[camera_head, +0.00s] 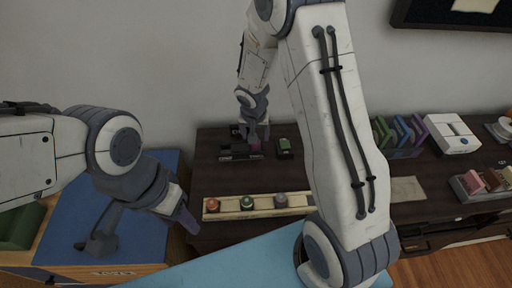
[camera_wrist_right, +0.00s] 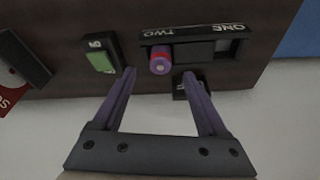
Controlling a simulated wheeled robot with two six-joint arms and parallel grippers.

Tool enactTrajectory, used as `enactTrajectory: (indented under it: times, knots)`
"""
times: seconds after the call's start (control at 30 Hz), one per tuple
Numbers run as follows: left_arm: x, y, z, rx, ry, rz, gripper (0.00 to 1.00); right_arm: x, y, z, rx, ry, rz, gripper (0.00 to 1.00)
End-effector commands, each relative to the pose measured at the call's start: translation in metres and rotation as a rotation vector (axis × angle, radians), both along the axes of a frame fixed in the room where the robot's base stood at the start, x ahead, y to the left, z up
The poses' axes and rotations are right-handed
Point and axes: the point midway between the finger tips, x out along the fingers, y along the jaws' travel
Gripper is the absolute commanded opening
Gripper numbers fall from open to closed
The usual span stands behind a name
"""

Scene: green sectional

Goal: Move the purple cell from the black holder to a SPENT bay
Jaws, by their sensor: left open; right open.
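The purple cell (camera_wrist_right: 160,62), with a red ring on its end, sits in the left part of the black holder (camera_wrist_right: 225,52) in the right wrist view. The black holder also shows in the head view (camera_head: 240,154). My right gripper (camera_wrist_right: 162,95) is open and empty, its two purple fingers pointing at the holder with the cell between their lines, apart from it. My left gripper (camera_head: 182,210) is open and empty at the lower left, away from the holder. I cannot make out a SPENT label.
A wooden rack (camera_head: 230,214) with several round coloured items lies in front of the holder. Coloured upright slabs (camera_head: 400,132), a white device (camera_head: 452,133) and a tray of blocks (camera_head: 480,186) are at the right.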

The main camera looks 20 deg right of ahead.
Motion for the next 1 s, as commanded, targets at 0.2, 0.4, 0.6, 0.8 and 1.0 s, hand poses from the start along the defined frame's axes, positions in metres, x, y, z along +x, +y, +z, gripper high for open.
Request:
enactTrajectory:
  times: [0.2,0.4,0.6,0.8,1.0]
  knots:
    - [0.000,0.000,-0.011,0.000,0.000,0.000,0.50,0.006,-0.003,-0.035,0.000,0.002,0.000,0.76]
    - [0.000,0.000,-0.012,0.000,0.000,0.000,0.50,0.009,-0.004,-0.042,0.000,0.001,0.000,0.76]
    - [0.000,0.000,-0.012,0.000,0.000,0.000,0.50,0.009,-0.004,-0.041,0.000,0.001,0.000,0.53]
    - [0.000,0.000,-0.012,0.000,0.000,0.000,0.50,0.008,-0.004,-0.041,0.000,0.001,0.000,0.00]
    - [0.000,0.000,-0.011,0.000,0.000,0.000,0.50,0.009,-0.004,-0.040,0.000,0.000,0.000,0.00]
